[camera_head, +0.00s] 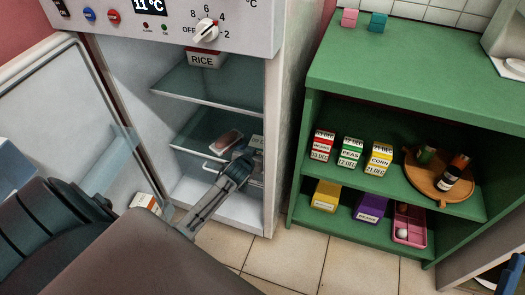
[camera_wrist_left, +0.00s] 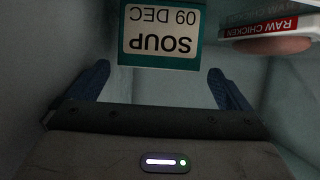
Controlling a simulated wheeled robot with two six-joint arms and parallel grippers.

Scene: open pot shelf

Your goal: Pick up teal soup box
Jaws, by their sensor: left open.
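The teal soup box (camera_wrist_left: 160,62) shows in the left wrist view with a pale label, upside down in the picture, reading SOUP 09 DEC. It is ahead of my left gripper (camera_wrist_left: 160,88), whose two blue fingers are apart with nothing between them. The box lies across the gap between the fingers, beyond their tips. In the head view my left gripper (camera_head: 241,166) reaches inside the fridge at the lower glass shelf. I cannot make out the teal box there for sure; the gripper covers part of that area.
A raw chicken pack (camera_wrist_left: 272,28) is close on the right in the wrist view. The fridge's upper shelf (camera_head: 210,85) has a rice box (camera_head: 204,59) above it. The open fridge door (camera_head: 75,95) is left; a green shelf unit (camera_head: 400,62) with boxes stands right.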

